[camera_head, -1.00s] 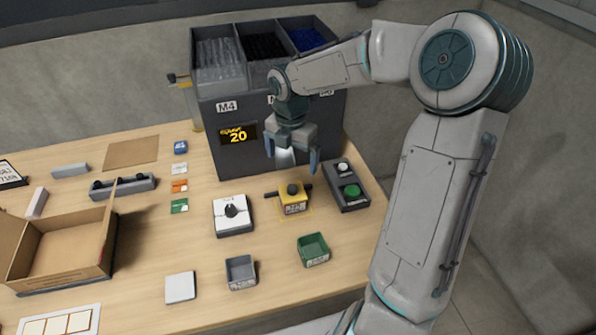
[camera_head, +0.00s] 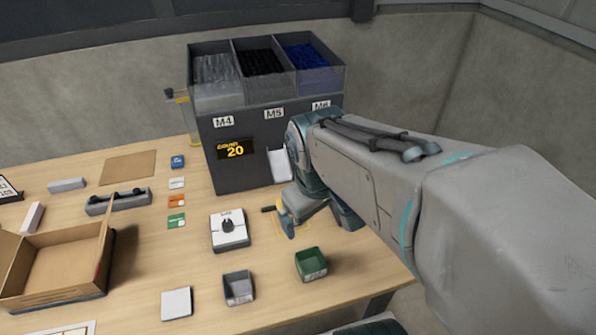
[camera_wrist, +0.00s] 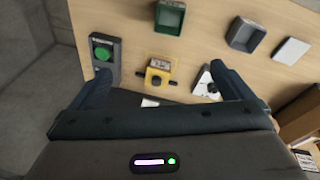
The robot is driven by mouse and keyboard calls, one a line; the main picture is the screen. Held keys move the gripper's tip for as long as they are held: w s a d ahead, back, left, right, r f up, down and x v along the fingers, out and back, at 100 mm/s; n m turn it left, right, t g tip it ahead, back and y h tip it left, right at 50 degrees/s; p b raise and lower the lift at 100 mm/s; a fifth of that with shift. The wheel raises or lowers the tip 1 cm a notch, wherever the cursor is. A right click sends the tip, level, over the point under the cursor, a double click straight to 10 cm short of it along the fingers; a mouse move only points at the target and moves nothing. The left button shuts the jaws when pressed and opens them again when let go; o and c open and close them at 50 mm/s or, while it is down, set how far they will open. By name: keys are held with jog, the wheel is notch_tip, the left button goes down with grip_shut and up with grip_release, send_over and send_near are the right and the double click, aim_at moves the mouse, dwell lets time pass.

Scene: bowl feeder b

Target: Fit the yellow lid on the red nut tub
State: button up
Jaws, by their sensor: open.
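A yellow piece (camera_wrist: 158,70) with a pale label, a dark knob and dark side bars is in the wrist view; I cannot tell whether it is the lid. It lies between my gripper's (camera_wrist: 162,78) spread fingers in that picture, apart from them, with nothing held. In the head view my gripper and forearm hide most of it. No red nut tub is plainly seen. A green tub (camera_head: 311,264) and a grey tub (camera_head: 238,287) stand at the table's front, both open-topped.
The dark feeder (camera_head: 237,173) with three bins stands behind. A white block with a dark knob (camera_head: 229,236) and a white square (camera_head: 177,303) lie left of my gripper. An open carton (camera_head: 60,265) is far left. A green-button box (camera_wrist: 104,62) shows in the wrist view.

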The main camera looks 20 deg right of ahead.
jog(key=s+m, duration=0.1)
jog(key=s+m+y, duration=0.1)
jog(key=m, duration=0.1)
jog(key=shift+s+r+m+t, duration=0.15)
jog(key=shift+s+m+t, duration=0.15)
jog(key=shift+s+t, duration=0.1)
jog(key=shift+w, duration=0.1)
dwell(1.3)
